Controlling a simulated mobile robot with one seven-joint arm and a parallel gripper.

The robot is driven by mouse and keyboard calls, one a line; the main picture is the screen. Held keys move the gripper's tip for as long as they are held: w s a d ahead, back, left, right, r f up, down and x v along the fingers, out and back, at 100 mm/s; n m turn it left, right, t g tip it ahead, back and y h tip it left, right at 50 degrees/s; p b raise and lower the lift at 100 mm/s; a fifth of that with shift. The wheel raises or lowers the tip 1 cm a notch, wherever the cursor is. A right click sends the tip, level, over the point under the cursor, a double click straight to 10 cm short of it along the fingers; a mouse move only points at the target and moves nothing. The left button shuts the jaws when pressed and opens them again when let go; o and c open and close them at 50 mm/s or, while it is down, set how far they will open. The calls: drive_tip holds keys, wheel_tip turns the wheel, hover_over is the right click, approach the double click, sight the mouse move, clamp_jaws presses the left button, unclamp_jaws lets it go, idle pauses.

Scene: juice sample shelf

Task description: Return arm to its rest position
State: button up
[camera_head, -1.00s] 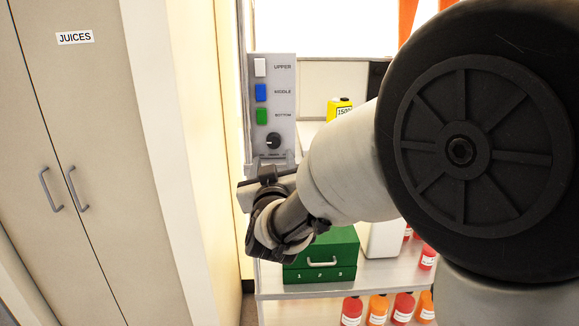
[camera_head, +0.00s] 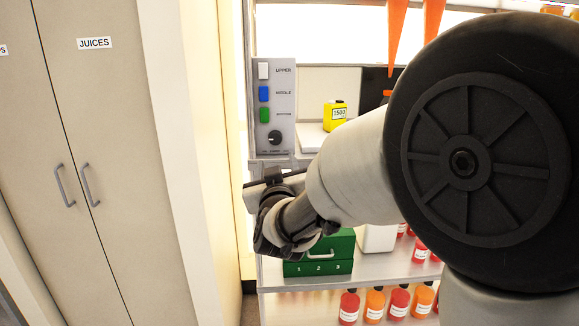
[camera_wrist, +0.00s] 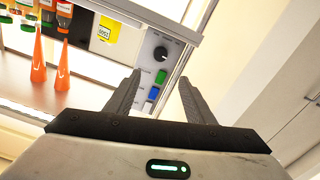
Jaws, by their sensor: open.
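My gripper shows large in the wrist view (camera_wrist: 163,97), with its two dark fingers spread apart and nothing between their tips. The grey control panel, with its knob and coloured switches, shows beyond the fingers. In the head view my arm is folded across the right half. Its wrist end is in front of the shelf, just below the control panel (camera_head: 275,108). The fingers cannot be made out clearly in the head view.
A green box (camera_head: 318,268) numbered 1, 2, 3 sits on the shelf behind my wrist. Red and orange bottles (camera_head: 375,305) stand below. A yellow container (camera_head: 335,115) and orange cones (camera_head: 397,35) are higher up. The closed JUICES cabinet (camera_head: 100,120) is at left.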

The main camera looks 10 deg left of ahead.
drive_tip(key=shift+d+r, duration=0.1)
drive_tip(key=shift+r, duration=0.05)
drive_tip(key=s+d+r+m+g+p, duration=0.1)
drive_tip(key=s+d+r+g+p, duration=0.2)
drive_tip(key=s+d, duration=0.3)
drive_tip(key=s+d+r+m+g+p, duration=0.1)
drive_tip(key=s+d+r+g+p, duration=0.25)
drive_tip(key=d, duration=0.45)
drive_tip(key=s+d+f+m+g+h+p, duration=0.1)
drive_tip(key=s+d+g+h+p, duration=0.1)
drive_tip(key=s+d, duration=0.5)
drive_tip(key=s+d+f+m+g+h+p, duration=0.1)
drive_tip(key=s+d, duration=0.6)
drive_tip(key=s, duration=0.7)
drive_tip(key=shift+s+f+m+g+h+p, duration=0.45)
drive_tip(key=shift+f+m+g, duration=0.35)
drive_tip(key=shift+g, duration=0.45)
